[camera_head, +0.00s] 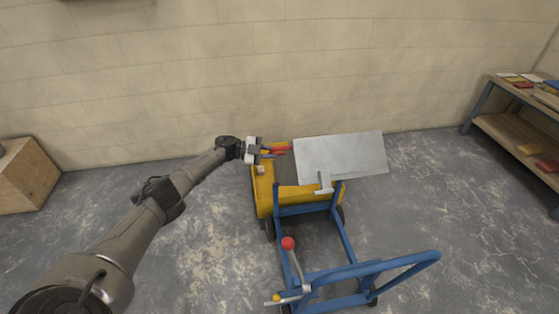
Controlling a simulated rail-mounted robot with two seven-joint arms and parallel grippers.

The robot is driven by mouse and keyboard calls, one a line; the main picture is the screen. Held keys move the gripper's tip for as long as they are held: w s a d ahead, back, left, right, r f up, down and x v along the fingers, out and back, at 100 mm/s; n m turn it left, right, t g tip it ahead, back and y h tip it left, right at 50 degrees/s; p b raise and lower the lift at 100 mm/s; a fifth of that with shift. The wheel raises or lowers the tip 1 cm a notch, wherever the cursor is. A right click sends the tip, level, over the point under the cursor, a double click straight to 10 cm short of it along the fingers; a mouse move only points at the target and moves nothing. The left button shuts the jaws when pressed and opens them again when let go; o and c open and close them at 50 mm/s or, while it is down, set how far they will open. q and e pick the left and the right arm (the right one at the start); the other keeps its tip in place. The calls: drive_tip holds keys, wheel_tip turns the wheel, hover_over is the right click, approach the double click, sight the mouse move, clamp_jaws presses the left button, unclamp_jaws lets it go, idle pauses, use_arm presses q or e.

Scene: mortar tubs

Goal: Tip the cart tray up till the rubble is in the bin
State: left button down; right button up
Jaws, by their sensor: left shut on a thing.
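The grey cart tray (340,155) is tilted up on the blue cart frame (343,240), and I see its flat metal face. The yellow bin (263,195) stands on the floor at the cart's far end, partly hidden behind the tray and frame. My left gripper (269,152) is at the tray's left side, above the bin. It is shut on a red-orange handle (282,148) by the tray's edge. No rubble can be made out; the tray hides part of the bin. My right gripper is not in view.
A lever with a red ball (288,243) rises from the near left of the cart, by its blue push bar (400,262). A wooden box (25,175) stands at the far left, a shelf (515,120) at the right. The block wall is close behind; floor on both sides is clear.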

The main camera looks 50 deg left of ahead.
use_arm(q)
drive_tip(key=shift+a+r, duration=0.1)
idle(0.3)
drive_tip(key=c, duration=1.5)
unclamp_jaws()
drive_tip(key=o, duration=0.4)
drive_tip(key=p+v, duration=0.2)
drive_tip(key=v, duration=1.1)
drive_tip(key=shift+s+a, duration=0.25)
drive_tip(key=shift+a, duration=0.05)
drive_tip(key=shift+d, duration=0.1)
